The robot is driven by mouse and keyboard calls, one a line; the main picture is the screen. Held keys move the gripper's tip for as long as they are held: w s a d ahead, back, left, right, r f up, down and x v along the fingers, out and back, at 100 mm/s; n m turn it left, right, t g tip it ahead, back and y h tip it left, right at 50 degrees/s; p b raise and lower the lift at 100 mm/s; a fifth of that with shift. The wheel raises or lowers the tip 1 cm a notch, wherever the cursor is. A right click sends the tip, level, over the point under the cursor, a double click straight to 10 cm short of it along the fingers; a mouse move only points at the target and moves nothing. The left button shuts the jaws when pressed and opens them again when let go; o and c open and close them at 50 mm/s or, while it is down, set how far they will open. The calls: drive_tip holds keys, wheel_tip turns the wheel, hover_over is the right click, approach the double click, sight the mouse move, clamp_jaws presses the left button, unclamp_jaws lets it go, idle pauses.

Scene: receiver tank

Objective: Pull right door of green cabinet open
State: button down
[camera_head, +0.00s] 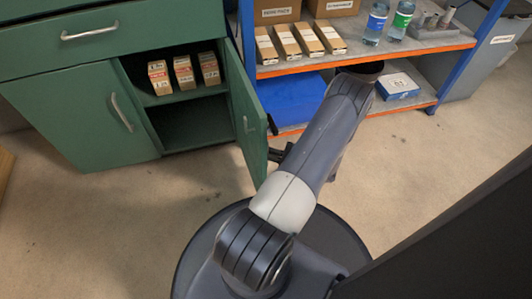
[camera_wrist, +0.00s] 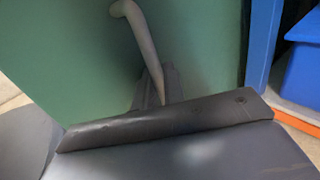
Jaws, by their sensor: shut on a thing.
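The green cabinet (camera_head: 70,120) stands at the left in the head view. Its right door (camera_head: 243,115) is swung well out from the front, and the shelves behind it show. In the wrist view the door (camera_wrist: 80,55) fills much of the picture, with its curved grey handle (camera_wrist: 143,42) running down to my gripper. My gripper (camera_head: 277,153) is at the door's outer side, partly hidden by my arm in the head view. In the wrist view my gripper (camera_wrist: 158,88) is shut on the lower part of the handle.
Small boxes (camera_head: 183,72) stand on the cabinet's upper shelf. A shelf rack with blue posts and orange edges (camera_head: 400,107) stands close behind the door, holding boxes, bottles and a blue bin (camera_head: 295,98). Floor (camera_head: 110,220) is clear in front of the cabinet.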

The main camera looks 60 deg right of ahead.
drive_tip(key=shift+d, duration=0.15)
drive_tip(key=c, duration=1.5)
unclamp_jaws()
drive_tip(key=p+v, duration=0.2)
drive_tip(key=v, duration=0.8)
drive_tip(key=shift+s+f+p, duration=0.1)
drive_tip(key=shift+s+p, duration=0.25)
drive_tip(key=shift+p, duration=0.05)
drive_tip(key=b+x, duration=0.3)
drive_tip(key=x, duration=0.8)
drive_tip(key=shift+w+a+h, duration=0.1)
drive_tip(key=shift+a+h, duration=0.2)
drive_tip(key=shift+a, duration=0.1)
